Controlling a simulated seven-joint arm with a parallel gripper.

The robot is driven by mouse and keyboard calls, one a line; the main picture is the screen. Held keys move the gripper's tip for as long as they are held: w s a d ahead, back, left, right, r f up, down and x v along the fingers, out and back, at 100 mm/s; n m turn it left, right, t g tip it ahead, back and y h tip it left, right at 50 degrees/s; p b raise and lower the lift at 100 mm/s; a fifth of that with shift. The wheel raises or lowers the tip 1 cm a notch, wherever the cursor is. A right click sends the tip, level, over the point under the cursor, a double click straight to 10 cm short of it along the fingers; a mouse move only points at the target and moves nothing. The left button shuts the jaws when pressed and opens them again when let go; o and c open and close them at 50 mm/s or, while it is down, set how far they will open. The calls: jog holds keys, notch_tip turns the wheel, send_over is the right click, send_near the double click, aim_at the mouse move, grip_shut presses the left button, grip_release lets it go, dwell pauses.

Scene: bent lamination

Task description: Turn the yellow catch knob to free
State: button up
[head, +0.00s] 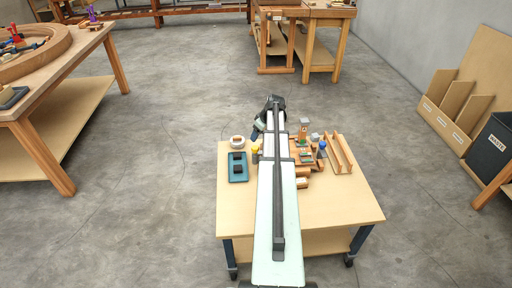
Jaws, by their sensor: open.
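A small yellow piece (255,149) stands on the table between the dark teal block and my arm. It may be the yellow catch knob, but it is too small to tell which way it is turned. My gripper (257,134) is at the far end of my arm, above the back left of the table, close to the yellow piece in the picture. Its fingers are small and partly hidden, and it looks open and empty. My arm covers the middle of the table.
The table (340,206) is clear at front right. A teal block (238,168) and a white round piece (237,142) are at left. Wooden parts (304,154), a blue-topped piece (322,147) and wooden rails (341,153) stand right of my arm.

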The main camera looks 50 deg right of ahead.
aim_at(255, 147)
jog(key=d+x, duration=0.1)
jog(key=x, duration=0.7)
jog(key=d+x, duration=0.1)
jog(key=x, duration=0.3)
jog(key=shift+s+d+f, duration=0.25)
jog(key=shift+d+f, duration=0.05)
jog(key=shift+f, duration=0.15)
jog(key=c, duration=1.1)
